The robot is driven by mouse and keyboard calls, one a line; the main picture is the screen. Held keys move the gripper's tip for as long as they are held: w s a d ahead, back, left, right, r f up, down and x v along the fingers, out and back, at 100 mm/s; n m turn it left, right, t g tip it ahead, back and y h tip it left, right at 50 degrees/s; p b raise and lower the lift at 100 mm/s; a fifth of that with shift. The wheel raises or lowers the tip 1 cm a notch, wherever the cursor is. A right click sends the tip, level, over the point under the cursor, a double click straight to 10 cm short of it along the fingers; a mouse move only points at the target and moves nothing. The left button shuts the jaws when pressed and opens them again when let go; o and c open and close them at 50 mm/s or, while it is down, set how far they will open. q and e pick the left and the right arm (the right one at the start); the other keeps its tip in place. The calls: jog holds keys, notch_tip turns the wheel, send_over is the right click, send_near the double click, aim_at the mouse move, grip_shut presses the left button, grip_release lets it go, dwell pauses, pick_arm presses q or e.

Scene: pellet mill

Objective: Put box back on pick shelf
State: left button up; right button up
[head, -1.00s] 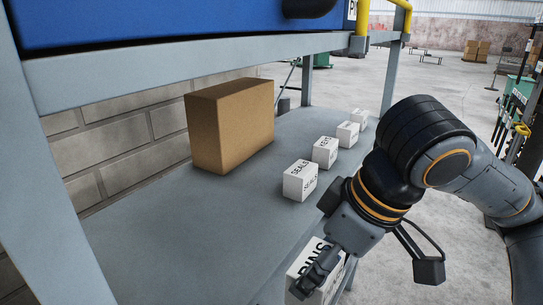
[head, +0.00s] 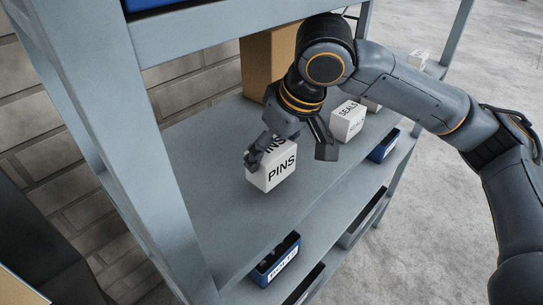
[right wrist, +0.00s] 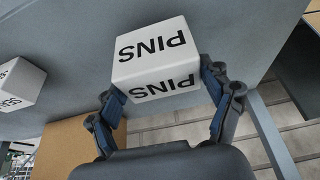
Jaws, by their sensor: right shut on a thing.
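The white box (head: 273,177) marked PINS is at the shelf board (head: 205,170), left of the box marked SEALS. My right gripper (head: 258,152) is shut on the PINS box from above and behind. In the right wrist view the PINS box (right wrist: 155,58) sits between the two fingers (right wrist: 168,98), its lettering upside down. The box looks on or just above the board; I cannot tell whether it touches. My left gripper is not in view.
A white SEALS box (head: 348,120) stands to the right, with more white boxes behind it. A large brown carton (head: 262,62) stands at the back, partly hidden by my arm. Blue bins (head: 276,262) sit on the lower level. A grey post (head: 150,150) rises at left.

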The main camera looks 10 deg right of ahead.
notch_tip(320, 180, down, 3)
jog(key=shift+w+f+p, duration=0.1)
jog(key=shift+p, duration=0.55)
jog(key=shift+f, duration=0.1)
jog(key=shift+f, duration=0.1)
jog(key=o, duration=1.4)
jog(key=shift+c, duration=0.2)
jog(key=shift+r, duration=0.4)
jog(key=shift+s+d+r+b, duration=0.25)
jog(key=shift+s+r+b, duration=0.15)
jog(key=shift+r, duration=0.1)
jog(key=shift+s+d+r+b, duration=0.25)
jog(key=shift+s+r+b, duration=0.05)
jog(key=shift+s+r, duration=0.15)
jog(key=s+d+b, duration=0.3)
jog(key=s+d, duration=0.3)
jog(key=s, duration=0.3)
jog(key=shift+s, duration=0.2)
